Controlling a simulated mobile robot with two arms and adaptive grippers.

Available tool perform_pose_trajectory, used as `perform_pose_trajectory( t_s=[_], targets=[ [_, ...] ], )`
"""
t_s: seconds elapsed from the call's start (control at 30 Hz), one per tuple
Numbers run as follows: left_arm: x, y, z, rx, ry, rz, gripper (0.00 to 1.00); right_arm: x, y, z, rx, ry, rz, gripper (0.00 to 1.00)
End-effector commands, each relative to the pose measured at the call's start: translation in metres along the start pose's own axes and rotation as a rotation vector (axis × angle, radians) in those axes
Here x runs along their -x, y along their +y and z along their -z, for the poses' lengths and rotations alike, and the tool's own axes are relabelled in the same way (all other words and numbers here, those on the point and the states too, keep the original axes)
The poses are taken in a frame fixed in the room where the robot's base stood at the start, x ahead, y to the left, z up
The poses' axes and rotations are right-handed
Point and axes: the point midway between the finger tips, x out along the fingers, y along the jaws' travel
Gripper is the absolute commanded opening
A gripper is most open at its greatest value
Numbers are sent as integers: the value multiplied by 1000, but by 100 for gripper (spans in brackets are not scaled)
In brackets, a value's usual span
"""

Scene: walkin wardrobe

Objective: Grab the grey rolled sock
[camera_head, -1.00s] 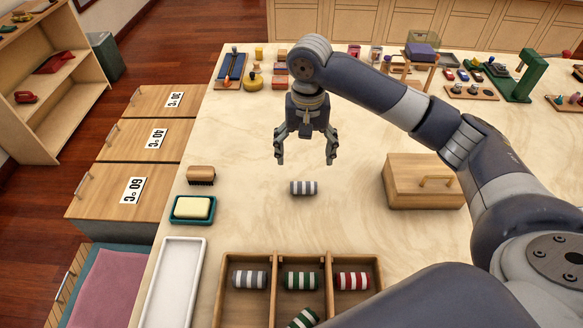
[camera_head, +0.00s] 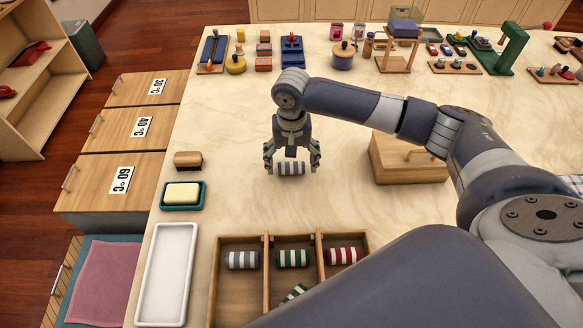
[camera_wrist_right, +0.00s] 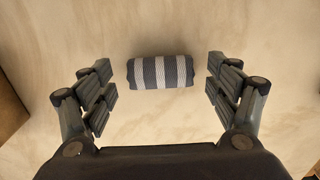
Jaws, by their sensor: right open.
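A grey and white striped rolled sock (camera_head: 291,168) lies on the table beneath my right gripper (camera_head: 292,165). In the right wrist view the sock (camera_wrist_right: 160,72) lies crosswise between the two open fingers of my right gripper (camera_wrist_right: 161,85), toward their tips, with a gap at each end. The fingers do not touch it. Another grey striped roll (camera_head: 241,260) lies in the left compartment of a wooden divided box (camera_head: 224,302). My left gripper is not in view.
Green (camera_head: 293,258) and red (camera_head: 342,256) striped rolls lie in the box's other compartments. A lidded wooden box (camera_head: 408,168) stands right of the gripper. A brush (camera_head: 188,160), a soap dish (camera_head: 168,205) and a white tray (camera_head: 167,275) line the left edge.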

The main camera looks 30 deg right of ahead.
Motion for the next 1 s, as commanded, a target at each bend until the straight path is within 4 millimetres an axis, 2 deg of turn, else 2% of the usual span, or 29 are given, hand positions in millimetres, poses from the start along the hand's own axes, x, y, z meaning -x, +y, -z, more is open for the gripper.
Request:
perform_pose_trajectory(
  t_s=[0.13, 0.3, 0.33, 0.77, 0.87, 1.0],
  targets=[
    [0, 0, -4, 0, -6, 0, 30, 0, 0, 0, 0, 0, 0, 82],
    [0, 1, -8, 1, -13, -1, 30, 0, 0, 0, 0, -1, 0, 43],
    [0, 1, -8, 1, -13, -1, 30, 0, 0, 0, 0, -1, 0, 42],
    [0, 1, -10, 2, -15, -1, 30, 4, 0, 0, 0, -1, 0, 42],
    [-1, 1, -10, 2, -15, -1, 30, 11, 0, 0, 1, -1, 1, 42],
    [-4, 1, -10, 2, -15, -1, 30, 31, -1, 1, 0, 2, 3, 42]
  ],
)
